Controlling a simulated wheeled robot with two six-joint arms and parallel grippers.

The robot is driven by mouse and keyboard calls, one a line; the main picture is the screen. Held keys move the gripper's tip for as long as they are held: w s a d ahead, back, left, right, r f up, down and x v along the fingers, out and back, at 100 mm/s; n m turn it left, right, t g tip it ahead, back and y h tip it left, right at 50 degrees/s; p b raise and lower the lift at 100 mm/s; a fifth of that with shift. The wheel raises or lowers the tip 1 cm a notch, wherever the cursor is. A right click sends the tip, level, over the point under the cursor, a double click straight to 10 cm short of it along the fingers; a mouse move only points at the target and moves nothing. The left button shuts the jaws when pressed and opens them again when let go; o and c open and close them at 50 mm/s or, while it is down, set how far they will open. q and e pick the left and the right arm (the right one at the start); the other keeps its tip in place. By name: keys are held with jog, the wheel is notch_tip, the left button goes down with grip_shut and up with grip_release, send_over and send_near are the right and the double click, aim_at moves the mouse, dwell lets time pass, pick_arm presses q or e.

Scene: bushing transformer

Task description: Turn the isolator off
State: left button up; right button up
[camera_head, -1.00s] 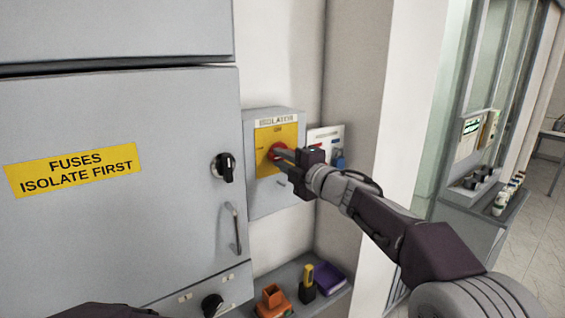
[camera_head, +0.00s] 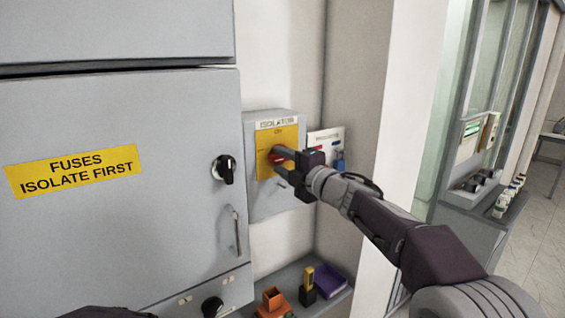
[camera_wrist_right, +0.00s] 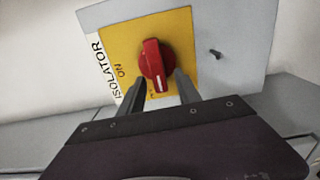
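The grey isolator box (camera_head: 262,203) on the wall has a yellow plate (camera_head: 263,165) with a red rotary knob (camera_head: 276,157). In the right wrist view the red knob (camera_wrist_right: 153,62) has a white mark at its lower end, pointing away from the box's right side and not at the "ON" label. My right gripper (camera_head: 281,161) is at the knob; its fingers are apart, one on either side of the knob's near end, with visible gaps in the wrist view (camera_wrist_right: 160,88). My left gripper is out of view; only a dark part of mine shows at the bottom edge.
A grey cabinet (camera_head: 120,230) labelled "FUSES ISOLATE FIRST" stands left, with a black knob (camera_head: 228,168) and a handle (camera_head: 236,232). Below the box, a shelf holds an orange item (camera_head: 272,299), a black-and-yellow item (camera_head: 308,288) and a purple tray (camera_head: 329,281). A wall edge stands right.

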jog(key=b+v, duration=0.2)
jog(key=v, duration=0.7)
jog(key=s+d+f+m+g+h, duration=0.1)
jog(key=s+d+f+m+h, duration=0.2)
jog(key=f+m, duration=0.5)
jog(key=d+f+m+g+h, duration=0.25)
jog(key=d+f+h, duration=0.2)
jog(key=f, duration=0.75)
jog(key=s+d+f+m+g+h, duration=0.1)
jog(key=s+d+f+m+h, duration=0.1)
jog(key=d+f+m, duration=0.6)
jog(key=s+a+f+m+g, duration=0.1)
jog(key=s+f+m+g, duration=0.2)
jog(key=s+f, duration=0.4)
jog(key=s+a+f+m+g, duration=0.1)
jog(key=s+f+m+g, duration=0.3)
jog(key=s, duration=0.9)
notch_tip(320, 180, down, 4)
jog(key=shift+s+r+g+h, duration=0.1)
jog(key=shift+s+g+h, duration=0.35)
jog(key=shift+g, duration=0.5)
